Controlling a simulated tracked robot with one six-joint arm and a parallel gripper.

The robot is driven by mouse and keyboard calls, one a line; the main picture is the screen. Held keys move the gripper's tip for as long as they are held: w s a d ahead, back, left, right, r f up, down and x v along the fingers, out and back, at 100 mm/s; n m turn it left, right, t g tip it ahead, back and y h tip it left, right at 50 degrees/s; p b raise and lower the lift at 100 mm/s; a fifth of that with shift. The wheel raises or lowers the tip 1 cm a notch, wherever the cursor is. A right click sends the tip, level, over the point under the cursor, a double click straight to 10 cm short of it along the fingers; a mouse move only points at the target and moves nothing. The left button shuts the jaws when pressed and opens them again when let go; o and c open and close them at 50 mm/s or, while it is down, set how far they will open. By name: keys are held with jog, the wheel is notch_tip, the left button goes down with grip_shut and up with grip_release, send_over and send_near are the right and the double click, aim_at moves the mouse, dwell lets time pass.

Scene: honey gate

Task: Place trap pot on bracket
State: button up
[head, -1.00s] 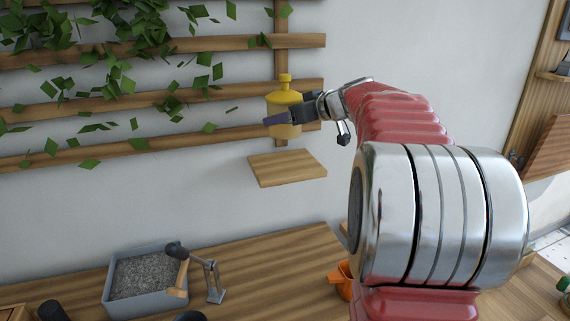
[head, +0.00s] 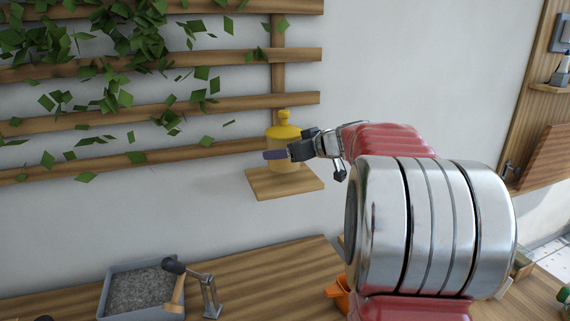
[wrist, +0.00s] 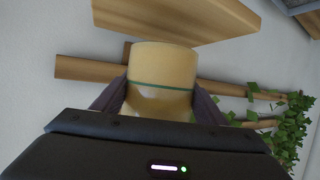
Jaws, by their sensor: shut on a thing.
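The trap pot (head: 283,138) has a yellow lid with a knob and a pale honey-coloured body. It is upright, and its base is at or just above the wooden bracket (head: 285,186), a small shelf on the wall; I cannot tell whether they touch. My gripper (head: 288,154) is shut on the pot's body from the right. In the wrist view the pot (wrist: 162,85) sits between the dark fingers and shows a thin green line around it. The bracket (wrist: 180,18) shows beyond the pot's end in that view.
A wooden trellis (head: 190,108) with green leaves covers the wall at the upper left. Below is a wooden bench (head: 260,270) with a grey tray of gravel (head: 110,308), a wooden-handled tool (head: 176,285) and an orange object (head: 338,293). The wall below the bracket is clear.

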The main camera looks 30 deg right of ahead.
aim_at(287, 162)
jog(key=shift+r, duration=0.1)
jog(key=shift+f, duration=1.9)
jog(key=shift+f, duration=0.1)
jog(key=o, duration=2.1)
jog(key=shift+s+d+r, duration=0.1)
jog(key=shift+s+r, duration=0.2)
jog(key=shift+s, duration=0.25)
jog(key=v, duration=1.1)
jog(key=shift+f, duration=0.1)
